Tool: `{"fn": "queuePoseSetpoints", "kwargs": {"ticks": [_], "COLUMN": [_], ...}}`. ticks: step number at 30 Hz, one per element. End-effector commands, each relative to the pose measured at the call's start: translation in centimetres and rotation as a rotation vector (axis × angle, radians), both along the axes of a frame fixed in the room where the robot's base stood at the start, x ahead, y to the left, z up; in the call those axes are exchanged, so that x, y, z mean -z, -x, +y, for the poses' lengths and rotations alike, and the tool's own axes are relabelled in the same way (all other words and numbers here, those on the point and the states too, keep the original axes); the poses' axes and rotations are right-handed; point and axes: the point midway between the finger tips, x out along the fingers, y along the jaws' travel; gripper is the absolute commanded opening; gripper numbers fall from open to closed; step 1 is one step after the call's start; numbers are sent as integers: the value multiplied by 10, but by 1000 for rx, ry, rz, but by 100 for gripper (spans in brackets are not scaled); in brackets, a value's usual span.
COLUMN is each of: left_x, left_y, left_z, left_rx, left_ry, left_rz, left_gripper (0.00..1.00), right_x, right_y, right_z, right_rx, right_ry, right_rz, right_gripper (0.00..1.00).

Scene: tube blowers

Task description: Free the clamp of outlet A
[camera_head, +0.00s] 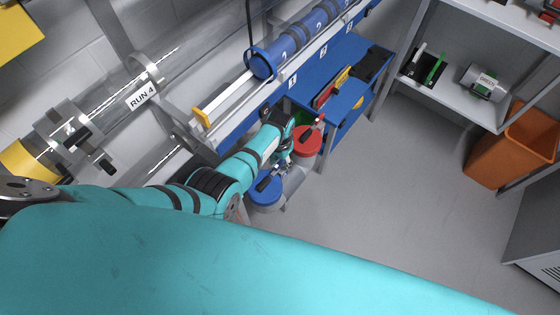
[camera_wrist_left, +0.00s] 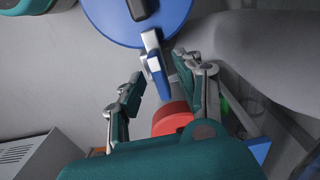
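A blue round cap (camera_head: 265,194) and a red round cap (camera_head: 306,141) sit side by side below the blue bench, each with a dark lever on it. No outlet letter is readable, so I cannot tell which is A. My left gripper (camera_head: 284,158) is over these caps. In the left wrist view my left gripper (camera_wrist_left: 160,68) has its fingers spread. A blue-and-white clamp lever (camera_wrist_left: 157,68) at the edge of the blue cap (camera_wrist_left: 120,15) reaches between them, with gaps showing on both sides. The red cap (camera_wrist_left: 172,118) shows beyond the fingers. My right gripper is not visible.
A clear tube marked RUN 4 (camera_head: 172,82) and a blue numbered cylinder (camera_head: 290,50) are above. The blue bench (camera_head: 342,55) stands beside the caps. A shelf (camera_head: 455,100) and an orange bin (camera_head: 505,152) are at right. The grey floor between is clear.

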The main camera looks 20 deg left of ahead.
Motion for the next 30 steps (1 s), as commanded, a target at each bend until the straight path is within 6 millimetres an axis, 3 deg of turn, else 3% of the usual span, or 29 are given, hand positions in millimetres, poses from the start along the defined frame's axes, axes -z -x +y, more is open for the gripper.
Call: {"fn": "queuePoseSetpoints", "kwargs": {"ticks": [2,11,22,30], "left_x": [0,0,0,-1], "left_y": [0,0,1,1], "left_z": [0,0,0,0], "left_rx": [0,0,-20,-154], "left_ry": [0,0,1,0], "left_rz": [0,0,1,2], "left_gripper": [36,0,0,0], "right_x": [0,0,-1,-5], "right_y": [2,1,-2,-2], "right_z": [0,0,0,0], "right_rx": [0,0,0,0], "right_ry": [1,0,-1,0], "right_rz": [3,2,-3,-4], "right_gripper": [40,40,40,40]}}
